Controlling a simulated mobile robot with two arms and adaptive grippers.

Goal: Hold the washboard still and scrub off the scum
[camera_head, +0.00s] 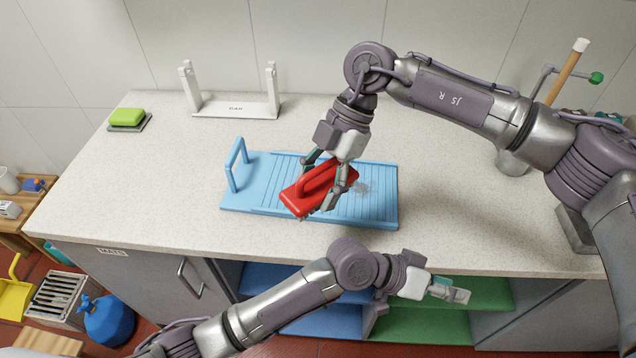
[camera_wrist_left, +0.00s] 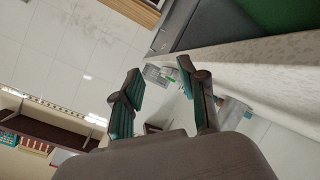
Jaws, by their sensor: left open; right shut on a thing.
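A light blue washboard (camera_head: 378,196) with ridges and an upright handle frame at its left end lies flat on the counter. My right gripper (camera_head: 328,188) is shut on a red scrubber (camera_head: 305,197), a block with an arched handle, held over the middle of the washboard. I cannot tell whether its bristles touch the ridges. A small pale patch of scum (camera_head: 362,186) shows on the ridges just right of the scrubber. My left gripper (camera_head: 458,294) is open and empty in front of the counter edge, apart from the washboard. Its open fingers show in the left wrist view (camera_wrist_left: 160,90).
A white rack (camera_head: 235,108) stands at the back of the counter (camera_head: 150,185). A green sponge (camera_head: 127,116) lies on a dark tray at the back left. A metal holder (camera_head: 513,160) stands at the right. The counter left of the washboard is clear.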

